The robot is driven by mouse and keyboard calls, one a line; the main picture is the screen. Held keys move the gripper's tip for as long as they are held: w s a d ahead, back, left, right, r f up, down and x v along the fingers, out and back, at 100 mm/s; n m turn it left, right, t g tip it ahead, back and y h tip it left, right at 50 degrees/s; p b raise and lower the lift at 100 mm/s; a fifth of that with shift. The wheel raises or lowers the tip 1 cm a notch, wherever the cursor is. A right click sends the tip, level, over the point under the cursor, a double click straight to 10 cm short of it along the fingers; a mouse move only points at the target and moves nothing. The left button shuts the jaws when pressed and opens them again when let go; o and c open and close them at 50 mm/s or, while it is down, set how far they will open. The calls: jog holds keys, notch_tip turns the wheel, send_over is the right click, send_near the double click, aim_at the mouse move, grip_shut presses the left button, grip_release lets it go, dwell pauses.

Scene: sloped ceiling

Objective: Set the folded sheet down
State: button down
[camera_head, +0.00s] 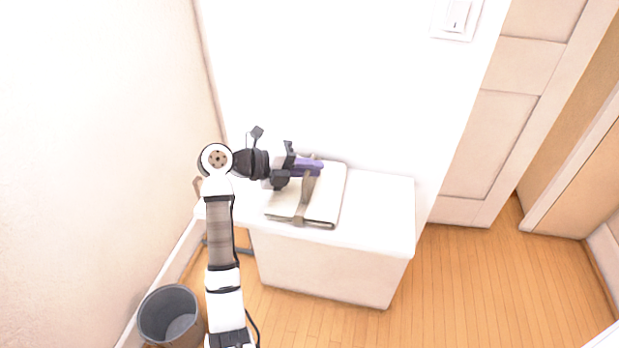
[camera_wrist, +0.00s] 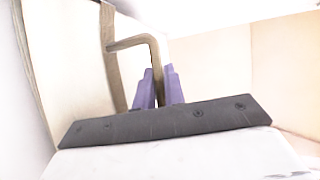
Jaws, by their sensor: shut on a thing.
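The folded sheet (camera_head: 329,193) is a flat cream piece with a brown band across it. It shows at the top of the white cabinet (camera_head: 384,211); I cannot tell whether it rests on the top or hangs just above it. My gripper (camera_head: 318,168) is over its far part, with purple fingers shut at the brown band. In the wrist view, the fingers (camera_wrist: 159,72) close on a bent brown strip beside the cream sheet (camera_wrist: 75,45). The exact grip spot is partly hidden by the fingers.
The right part of the cabinet top is bare. White walls stand behind and to the left. A grey bin (camera_head: 168,314) stands on the wood floor at lower left. A panelled door (camera_head: 497,125) is at right, with open floor before it.

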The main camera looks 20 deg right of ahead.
jog(key=shift+a, duration=0.1)
jog(key=shift+r+b, duration=0.15)
jog(key=shift+b, duration=0.15)
notch_tip(320, 180, up, 6)
jog(key=shift+s+r+b, duration=0.1)
jog(key=shift+r+b, duration=0.05)
jog(key=shift+b, duration=0.35)
jog(key=s+a+b, duration=0.2)
jog(key=s+a, duration=0.3)
jog(key=s, duration=0.3)
jog(key=s+a+b, duration=0.2)
jog(key=s+a, duration=0.4)
jog(key=s, duration=0.2)
jog(key=shift+s+r, duration=0.15)
jog(key=shift+d, duration=0.15)
